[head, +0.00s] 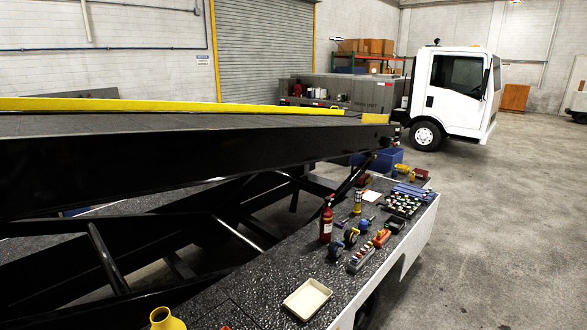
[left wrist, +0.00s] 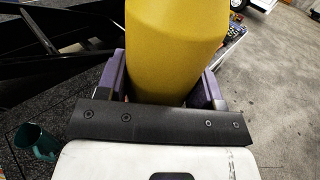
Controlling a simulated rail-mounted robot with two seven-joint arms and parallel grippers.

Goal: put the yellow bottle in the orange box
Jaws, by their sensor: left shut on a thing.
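A yellow bottle (left wrist: 172,45) fills the upper middle of the left wrist view. My left gripper (left wrist: 163,85) is shut on it, with a purple finger on each side. The bottle's far end is cut off by the top of that view. A yellow rounded top with a dark opening, apparently the same bottle (head: 166,320), shows at the bottom edge of the head view. I cannot identify the orange box for certain; a small orange item (head: 381,238) lies among the tools on the deck. My right gripper is not in view.
A cream tray (head: 307,299) lies on the dark speckled deck. A red extinguisher (head: 326,222) and several tools stand beyond it. The black, yellow-edged conveyor (head: 180,150) rises at left. A teal cup (left wrist: 36,141) lies at lower left in the wrist view.

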